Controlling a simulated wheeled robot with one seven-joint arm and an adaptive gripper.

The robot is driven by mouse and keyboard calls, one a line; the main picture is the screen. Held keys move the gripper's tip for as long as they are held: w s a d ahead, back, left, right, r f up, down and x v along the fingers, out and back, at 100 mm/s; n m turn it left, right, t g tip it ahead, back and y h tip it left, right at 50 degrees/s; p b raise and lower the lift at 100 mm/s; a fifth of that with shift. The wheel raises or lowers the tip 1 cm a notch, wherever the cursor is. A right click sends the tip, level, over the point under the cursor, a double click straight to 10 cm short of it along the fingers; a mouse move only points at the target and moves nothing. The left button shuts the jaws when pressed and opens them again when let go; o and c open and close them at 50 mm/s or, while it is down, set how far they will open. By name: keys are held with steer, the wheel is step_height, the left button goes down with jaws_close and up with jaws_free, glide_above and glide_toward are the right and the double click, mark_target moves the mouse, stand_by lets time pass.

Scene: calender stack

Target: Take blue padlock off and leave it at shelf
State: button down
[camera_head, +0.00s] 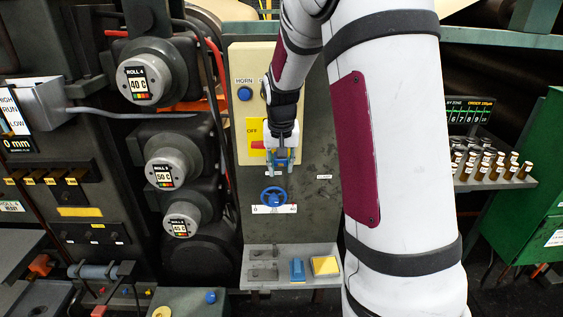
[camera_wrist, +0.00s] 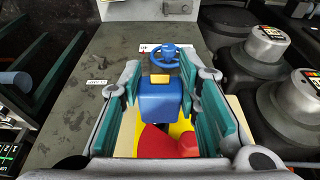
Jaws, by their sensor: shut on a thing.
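The blue padlock (camera_wrist: 160,102) has a yellow patch at its end and sits between the teal pads of my gripper (camera_wrist: 166,90). The pads are shut on its sides. The grey shelf (camera_head: 283,252) is low on the panel.
A blue handwheel (camera_head: 273,196) is below my gripper, between it and the shelf. A blue block (camera_head: 297,269) and a yellow block (camera_head: 325,265) occupy the shelf's right part. Roll housings (camera_head: 172,165) stand left of the panel. My arm hides much of the right.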

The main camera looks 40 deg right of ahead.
steer(key=shift+s+a+p, duration=0.35)
steer(key=shift+s+a, duration=0.1)
steer(key=shift+s, duration=0.2)
steer(key=shift+s+a+p, duration=0.35)
steer(key=shift+s+a, duration=0.05)
steer(key=shift+s, duration=0.25)
